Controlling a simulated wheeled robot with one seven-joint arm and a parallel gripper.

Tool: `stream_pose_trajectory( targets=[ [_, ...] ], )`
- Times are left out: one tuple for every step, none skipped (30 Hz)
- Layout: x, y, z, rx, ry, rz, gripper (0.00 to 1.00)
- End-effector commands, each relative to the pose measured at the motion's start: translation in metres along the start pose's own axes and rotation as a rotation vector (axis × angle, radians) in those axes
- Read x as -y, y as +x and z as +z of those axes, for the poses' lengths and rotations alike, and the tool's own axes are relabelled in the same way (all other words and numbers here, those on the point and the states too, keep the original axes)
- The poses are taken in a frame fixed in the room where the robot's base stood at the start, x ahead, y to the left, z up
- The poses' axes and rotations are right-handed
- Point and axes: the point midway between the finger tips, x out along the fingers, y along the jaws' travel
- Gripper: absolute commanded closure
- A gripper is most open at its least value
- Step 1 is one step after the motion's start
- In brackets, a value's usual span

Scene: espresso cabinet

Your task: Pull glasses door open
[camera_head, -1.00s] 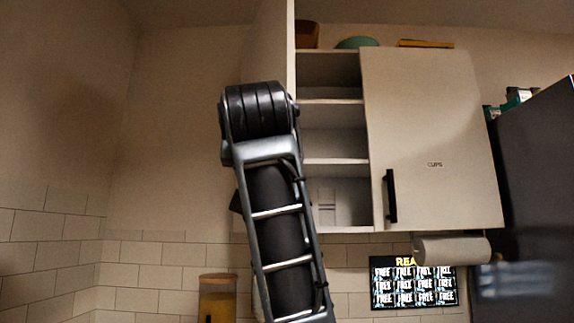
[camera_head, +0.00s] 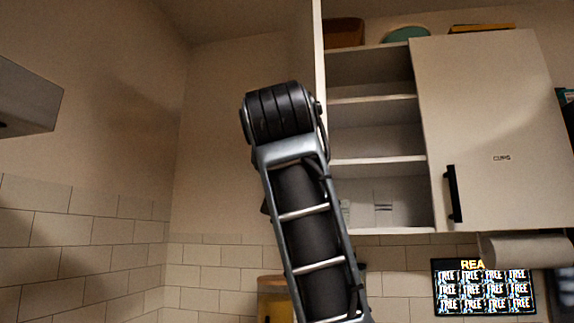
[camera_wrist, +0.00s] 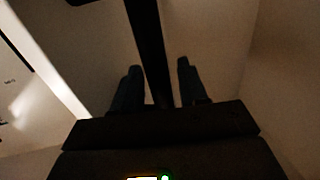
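The glasses door (camera_head: 319,50) stands swung out from the left side of the wall cabinet and shows nearly edge-on in the head view. The open shelves (camera_head: 375,160) beside it are exposed. My arm hides the door's lower part, and my gripper is hidden behind it there. In the wrist view, the door's panel (camera_wrist: 102,45) fills the middle, with a pale edge on its left. A dark bar handle (camera_wrist: 148,40) runs between the two fingers of my gripper (camera_wrist: 158,82). The fingers are apart, with gaps visible on both sides of the handle.
The CUPS door (camera_head: 500,130) is closed, with a black handle (camera_head: 452,193). A paper roll (camera_head: 525,250) hangs below it. A yellow container (camera_head: 274,300) stands low behind my arm. A grey box-like shape (camera_head: 25,97) is at the far left. Wall space left of my arm is clear.

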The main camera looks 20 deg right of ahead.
Motion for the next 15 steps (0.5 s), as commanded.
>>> stream_pose_trajectory(
  targets=[
    [0.0, 0.0, 0.0, 0.0, 0.0, 0.0, 0.54],
    [0.0, 0.0, 0.0, 0.0, 0.0, 0.001, 0.54],
    [0.0, 0.0, 0.0, 0.0, 0.0, 0.001, 0.54],
    [0.0, 0.0, 0.0, 0.0, 0.0, 0.001, 0.54],
    [0.0, 0.0, 0.0, 0.001, 0.0, 0.001, 0.54],
    [0.0, 0.0, 0.0, 0.001, 0.0, 0.001, 0.54],
    [0.0, 0.0, 0.0, 0.001, 0.0, 0.001, 0.54],
    [0.0, -0.001, 0.001, 0.0, 0.0, 0.001, 0.54],
    [0.0, -0.003, 0.001, 0.0, 0.0, 0.0, 0.54],
    [0.0, -0.005, 0.001, 0.0, 0.0, 0.0, 0.54],
    [0.0, -0.009, 0.001, -0.001, 0.0, 0.0, 0.54],
    [0.0, -0.013, 0.002, -0.003, 0.0, -0.001, 0.54],
    [0.0, -0.018, 0.002, -0.002, 0.001, -0.001, 0.54],
    [0.0, -0.022, 0.003, -0.002, 0.001, -0.001, 0.54],
    [0.0, -0.029, 0.003, -0.003, 0.003, -0.002, 0.54]
  ],
)
